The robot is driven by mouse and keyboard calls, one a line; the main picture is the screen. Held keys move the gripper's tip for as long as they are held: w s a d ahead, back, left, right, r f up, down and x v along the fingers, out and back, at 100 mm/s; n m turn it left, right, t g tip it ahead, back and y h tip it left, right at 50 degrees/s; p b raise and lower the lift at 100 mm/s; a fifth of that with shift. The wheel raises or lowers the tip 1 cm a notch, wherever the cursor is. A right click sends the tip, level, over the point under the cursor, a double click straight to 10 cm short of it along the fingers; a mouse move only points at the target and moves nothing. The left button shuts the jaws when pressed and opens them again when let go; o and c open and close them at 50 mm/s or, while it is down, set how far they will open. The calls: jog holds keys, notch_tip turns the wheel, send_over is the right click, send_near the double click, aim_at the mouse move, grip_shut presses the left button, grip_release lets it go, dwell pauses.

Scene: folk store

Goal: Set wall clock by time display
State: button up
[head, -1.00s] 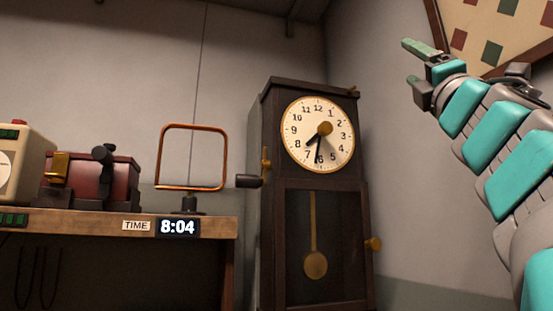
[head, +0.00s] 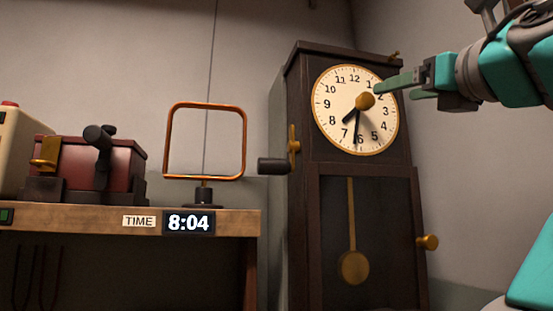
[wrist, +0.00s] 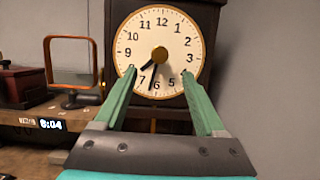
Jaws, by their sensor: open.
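The wall clock (head: 340,108) is the round white face of a tall dark wooden case. One hand points between 7 and 8 and the other near 6, with a brass knob (head: 366,101) at the centre. The face also shows in the wrist view (wrist: 185,35). The time display (head: 188,223) on the bench edge reads 8:04. My gripper (head: 394,90) is open and empty, its green fingers pointing left at the upper right of the face, near the knob. In the wrist view the fingers spread on either side below the knob. I see no contact with it.
A dark crank handle (head: 273,165) sticks out from the case's left side, and a brass knob (head: 428,242) from its right. The wooden bench (head: 90,218) at left holds a copper-coloured frame (head: 170,140) and a red box (head: 105,170). A bare wall is at right.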

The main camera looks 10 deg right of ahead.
aim_at(369, 99)
jog(key=shift+p+x, duration=1.6)
jog(key=shift+x, duration=2)
jog(key=shift+p+x, duration=0.45)
jog(key=shift+x, duration=0.8)
jog(key=shift+w, duration=0.1)
jog(key=shift+c, duration=0.2)
jog(key=c, duration=0.8)
